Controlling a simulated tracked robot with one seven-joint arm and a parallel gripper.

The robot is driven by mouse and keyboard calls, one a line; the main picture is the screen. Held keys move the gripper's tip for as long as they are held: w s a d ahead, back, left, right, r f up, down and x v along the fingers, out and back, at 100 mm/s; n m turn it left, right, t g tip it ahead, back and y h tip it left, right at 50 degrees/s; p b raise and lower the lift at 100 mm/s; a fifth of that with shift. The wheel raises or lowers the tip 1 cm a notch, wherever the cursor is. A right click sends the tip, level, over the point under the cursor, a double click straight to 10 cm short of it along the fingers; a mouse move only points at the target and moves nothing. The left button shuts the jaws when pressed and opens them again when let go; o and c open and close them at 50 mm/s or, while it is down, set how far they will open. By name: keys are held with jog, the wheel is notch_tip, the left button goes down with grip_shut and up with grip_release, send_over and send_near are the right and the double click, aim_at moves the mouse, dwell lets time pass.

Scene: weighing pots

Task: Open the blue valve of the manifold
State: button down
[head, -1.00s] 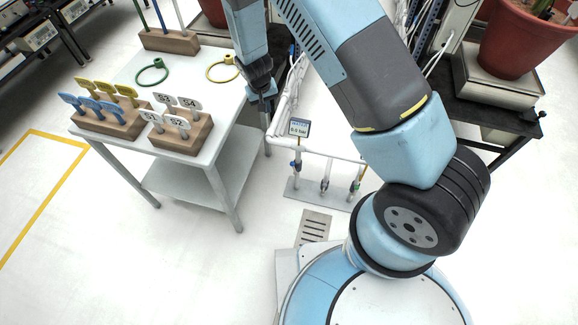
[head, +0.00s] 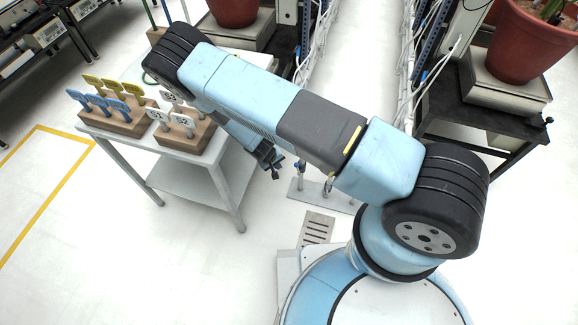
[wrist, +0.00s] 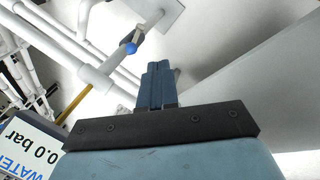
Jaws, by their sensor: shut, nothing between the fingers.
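The manifold's base plate (head: 325,196) stands on the floor, with much of the manifold hidden behind my arm in the head view. The blue valve (head: 299,166) shows as a small blue spot on its left leg. In the wrist view the blue valve (wrist: 129,47) sits on a white pipe, above and left of my fingers. My gripper (head: 274,174) is left of the valve and apart from it. In the wrist view my gripper (wrist: 158,70) has its fingers together and empty. The manifold's display (wrist: 32,148), reading 0.0 bar, is at lower left.
A white table (head: 222,165) with wooden blocks of blue, yellow and white tags stands close left of my gripper. A floor drain (head: 316,228) lies in front of the manifold. A dark bench (head: 470,125) with a potted plant on a scale is at right.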

jog(key=w+d+f, duration=0.4)
jog(key=d+f, duration=0.2)
jog(key=f, duration=0.3)
jog(key=shift+w+f, duration=0.15)
jog(key=shift+w, duration=0.05)
jog(key=shift+a, duration=0.15)
dwell(0.3)
